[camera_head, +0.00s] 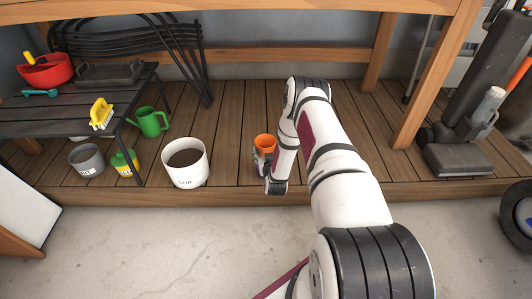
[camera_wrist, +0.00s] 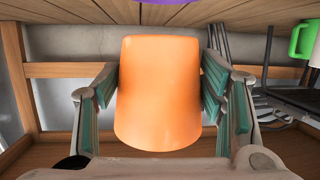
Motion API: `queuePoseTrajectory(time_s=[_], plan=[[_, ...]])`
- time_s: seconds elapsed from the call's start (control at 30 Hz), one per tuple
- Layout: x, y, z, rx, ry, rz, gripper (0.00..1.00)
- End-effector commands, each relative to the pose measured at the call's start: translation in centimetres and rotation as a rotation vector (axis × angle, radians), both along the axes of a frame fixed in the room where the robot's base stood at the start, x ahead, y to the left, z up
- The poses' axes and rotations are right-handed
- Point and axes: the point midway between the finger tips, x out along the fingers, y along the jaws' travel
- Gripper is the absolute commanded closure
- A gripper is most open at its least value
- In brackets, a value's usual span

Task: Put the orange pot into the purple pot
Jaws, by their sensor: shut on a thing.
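The orange pot (camera_head: 265,141) is held in my gripper (camera_head: 266,162) above the wooden deck, left of my forearm. In the wrist view the orange pot (camera_wrist: 158,95) fills the middle, between the teal-padded fingers of my gripper (camera_wrist: 160,82), which are shut on it from both sides. A sliver of the purple pot (camera_wrist: 170,2) shows at the top edge of the wrist view, apart from the orange pot in that picture. In the head view the purple pot is mostly or wholly hidden by my gripper and the orange pot; I cannot tell its exact place there.
On the deck (camera_head: 230,182) to the left stand a white pot with soil (camera_head: 185,175), a green watering can (camera_head: 150,121), a grey pot (camera_head: 87,160) and a green-yellow container (camera_head: 124,164). A low dark table (camera_head: 60,112) holds more items. Bare deck lies right of my arm.

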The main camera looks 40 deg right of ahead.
Motion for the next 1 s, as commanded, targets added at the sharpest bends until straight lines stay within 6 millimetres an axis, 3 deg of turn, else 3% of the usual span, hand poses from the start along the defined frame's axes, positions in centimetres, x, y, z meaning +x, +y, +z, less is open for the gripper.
queuePoseTrajectory(time_s=[0.5,0.97,1.0], plan=[[0.0,0.1,-3.7,0.0,0.0,0.001,0.71],[0.0,0.0,-4.4,0.0,0.0,0.0,0.71],[0.0,0.0,-4.4,0.0,0.0,0.0,0.28]])
